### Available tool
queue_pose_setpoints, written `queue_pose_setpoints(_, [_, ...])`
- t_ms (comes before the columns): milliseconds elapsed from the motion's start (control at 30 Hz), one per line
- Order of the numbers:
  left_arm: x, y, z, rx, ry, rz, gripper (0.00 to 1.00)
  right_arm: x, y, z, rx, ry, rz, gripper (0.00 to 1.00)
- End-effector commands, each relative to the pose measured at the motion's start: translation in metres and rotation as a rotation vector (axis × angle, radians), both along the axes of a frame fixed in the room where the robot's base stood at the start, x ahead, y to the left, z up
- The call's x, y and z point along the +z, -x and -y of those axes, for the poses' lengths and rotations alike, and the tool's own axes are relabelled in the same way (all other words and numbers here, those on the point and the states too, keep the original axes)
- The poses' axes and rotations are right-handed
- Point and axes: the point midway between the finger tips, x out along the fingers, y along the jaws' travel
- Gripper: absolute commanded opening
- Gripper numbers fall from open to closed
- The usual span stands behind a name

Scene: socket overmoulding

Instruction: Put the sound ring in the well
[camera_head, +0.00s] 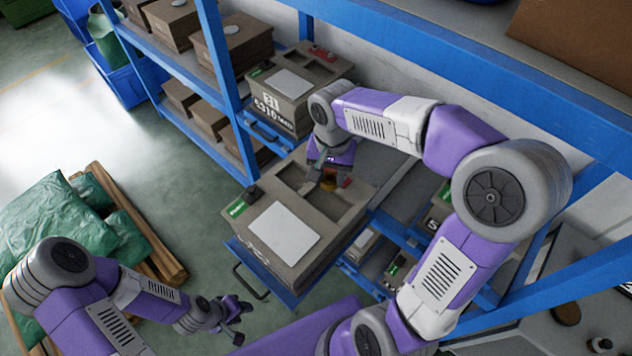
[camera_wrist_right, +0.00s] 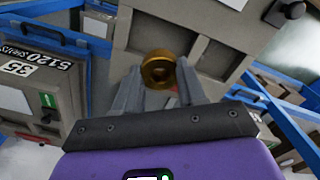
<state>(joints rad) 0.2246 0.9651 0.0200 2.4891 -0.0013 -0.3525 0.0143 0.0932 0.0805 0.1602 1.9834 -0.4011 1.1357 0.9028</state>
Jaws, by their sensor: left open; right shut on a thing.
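The sound ring (camera_wrist_right: 158,68) is a small brass-coloured ring with a dark hole. My right gripper (camera_wrist_right: 158,84) is shut on it, with a finger at each side. In the head view my right gripper (camera_head: 327,178) points down over the grey-brown mould box (camera_head: 243,232) on the pulled-out blue drawer. The ring shows there as a small golden spot (camera_head: 329,185). The box top has rectangular wells (camera_head: 339,212), partly hidden by the gripper; the wrist view shows wells (camera_wrist_right: 215,57) beyond the ring. I cannot tell the ring's height above them. My left gripper (camera_head: 234,318) is open and empty, lower left.
A similar box (camera_head: 287,90) stands behind on the blue rack (camera_head: 222,75). More boxes fill the shelves. A pallet (camera_head: 140,235) with green sacks (camera_head: 60,215) lies at left. The floor between pallet and rack is clear.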

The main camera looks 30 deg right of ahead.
Motion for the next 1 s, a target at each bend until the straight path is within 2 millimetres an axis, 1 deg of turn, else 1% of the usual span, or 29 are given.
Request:
queue_pose_setpoints(67, [-0.001, 0.001, 0.0, -0.001, 0.0, -0.002, 0.41, -0.005, 0.0, 0.0, 0.0, 0.001, -0.001, 0.01])
queue_pose_setpoints(200, [-0.006, 0.001, 0.0, -0.001, 0.0, -0.002, 0.41, -0.029, 0.001, 0.0, 0.0, 0.0, -0.005, 0.01])
queue_pose_setpoints(300, [-0.008, 0.001, 0.0, -0.001, 0.0, -0.002, 0.41, -0.043, 0.001, 0.0, 0.0, 0.0, -0.003, 0.01])
queue_pose_setpoints(467, [-0.01, 0.001, 0.0, 0.0, 0.0, -0.002, 0.41, -0.058, 0.001, 0.0, 0.0, 0.0, -0.002, 0.01])
queue_pose_setpoints(600, [-0.015, 0.001, 0.0, -0.001, 0.0, -0.002, 0.41, -0.083, 0.001, 0.0, 0.001, 0.0, -0.004, 0.01])
queue_pose_setpoints(700, [-0.017, 0.001, 0.0, 0.0, 0.0, -0.001, 0.41, -0.096, 0.001, 0.0, 0.0, 0.0, -0.003, 0.01])
queue_pose_setpoints(800, [-0.017, 0.001, 0.0, 0.0, 0.0, -0.001, 0.41, -0.1, 0.001, 0.0, 0.0, 0.0, 0.0, 0.01])
queue_pose_setpoints(1000, [-0.017, 0.001, 0.0, 0.0, 0.0, -0.001, 0.41, -0.1, 0.001, 0.0, 0.0, 0.0, 0.001, 0.01])
